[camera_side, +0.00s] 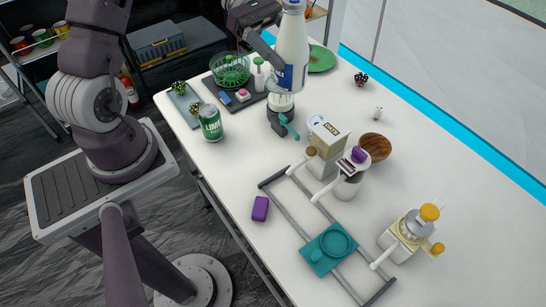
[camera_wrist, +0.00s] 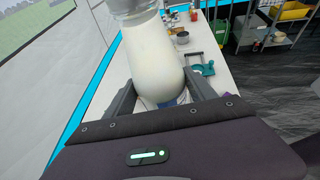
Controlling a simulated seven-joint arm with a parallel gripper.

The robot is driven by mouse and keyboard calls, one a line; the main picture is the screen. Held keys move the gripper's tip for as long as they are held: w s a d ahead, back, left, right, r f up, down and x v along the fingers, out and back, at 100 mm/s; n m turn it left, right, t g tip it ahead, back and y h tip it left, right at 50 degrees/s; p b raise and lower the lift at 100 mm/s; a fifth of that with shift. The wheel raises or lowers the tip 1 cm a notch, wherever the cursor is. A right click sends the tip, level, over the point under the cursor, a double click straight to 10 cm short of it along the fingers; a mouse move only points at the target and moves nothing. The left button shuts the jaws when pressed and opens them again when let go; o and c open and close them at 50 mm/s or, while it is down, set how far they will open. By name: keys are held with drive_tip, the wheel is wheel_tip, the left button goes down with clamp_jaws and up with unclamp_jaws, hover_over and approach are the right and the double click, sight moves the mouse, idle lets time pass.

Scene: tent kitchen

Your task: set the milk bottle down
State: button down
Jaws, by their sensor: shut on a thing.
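The milk bottle (camera_side: 292,40) is white with a blue label and stands roughly upright in the side view, near the far end of the white table. My gripper (camera_side: 276,58) reaches it from the upper left and is shut on its body. In the wrist view, the bottle (camera_wrist: 152,62) fills the space between the two dark fingers of my gripper (camera_wrist: 160,92). In the side view its bottom overlaps a clear jar with a dark base and teal handle (camera_side: 284,122); I cannot tell the gap between bottle and table.
The white table (camera_side: 230,165) has bare room at its left middle. Near the bottle are a green lime can (camera_side: 211,124), a dark tray (camera_side: 241,105) with a green basket (camera_side: 230,70), a green plate (camera_side: 320,58) and a carton (camera_side: 328,137). A teal tray on grey rails (camera_side: 330,248) lies nearer.

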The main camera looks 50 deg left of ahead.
drive_tip(key=s+d+r+m+g, duration=0.1)
drive_tip(key=s+d, duration=0.2)
drive_tip(key=s, duration=0.4)
drive_tip(key=f, duration=2)
drive_tip(key=shift+w+a+f, duration=0.1)
drive_tip(key=shift+w+f, duration=0.15)
drive_tip(key=shift+f, duration=0.05)
drive_tip(key=shift+f, duration=0.1)
drive_tip(key=shift+c, duration=1.5)
unclamp_jaws()
